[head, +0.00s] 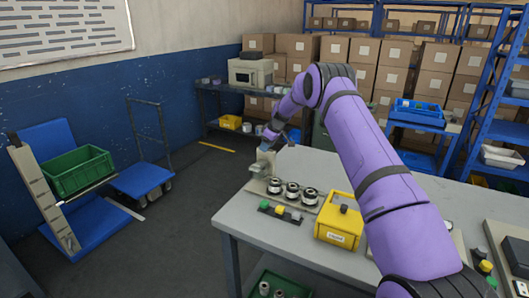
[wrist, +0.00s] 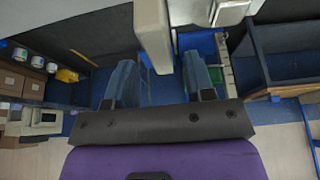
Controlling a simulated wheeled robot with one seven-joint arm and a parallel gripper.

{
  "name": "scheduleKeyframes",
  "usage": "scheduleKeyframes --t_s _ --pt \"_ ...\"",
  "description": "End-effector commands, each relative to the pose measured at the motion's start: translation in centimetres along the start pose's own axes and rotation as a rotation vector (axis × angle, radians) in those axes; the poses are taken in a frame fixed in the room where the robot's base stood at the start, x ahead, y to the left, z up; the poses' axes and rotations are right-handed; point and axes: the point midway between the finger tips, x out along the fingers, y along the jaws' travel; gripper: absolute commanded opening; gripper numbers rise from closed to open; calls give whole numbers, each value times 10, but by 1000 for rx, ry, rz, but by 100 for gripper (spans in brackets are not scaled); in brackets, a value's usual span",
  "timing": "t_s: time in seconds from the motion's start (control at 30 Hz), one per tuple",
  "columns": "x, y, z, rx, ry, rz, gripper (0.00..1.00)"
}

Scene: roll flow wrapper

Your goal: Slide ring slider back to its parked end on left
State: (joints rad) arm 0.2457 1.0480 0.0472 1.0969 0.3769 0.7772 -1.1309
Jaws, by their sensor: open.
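A wrapper unit with several silver-and-black rollers (head: 291,190) in a row stands on the grey table (head: 240,210). A pale upright block (head: 263,163) stands at the left end of the row. I cannot tell for certain which part is the ring slider. My gripper (head: 276,138) is at the far edge of the table, above and behind that block, its fingertips partly hidden. In the wrist view my gripper (wrist: 160,70) has its two blue fingers wide apart. A pale block (wrist: 152,35) shows in the gap between them, with no visible contact.
Coloured knobs (head: 279,210) sit on a dark strip in front of the rollers. A yellow box (head: 338,229) stands to their right, close to my arm. Left of the table are blue carts and a green crate (head: 78,171). A shelf with boxes (head: 395,70) stands behind.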

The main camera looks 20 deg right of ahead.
Motion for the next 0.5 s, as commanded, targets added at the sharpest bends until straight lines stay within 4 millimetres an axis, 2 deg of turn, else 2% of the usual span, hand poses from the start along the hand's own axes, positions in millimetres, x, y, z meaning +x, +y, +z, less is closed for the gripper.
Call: scheduleKeyframes --t_s 0.03,0.2,0.33,0.5 --pt "-12 1 0 1 2 2 49" --pt "-40 0 -1 0 2 1 49" --pt "-54 0 -1 0 1 1 49" --pt "-61 0 0 0 1 0 49"
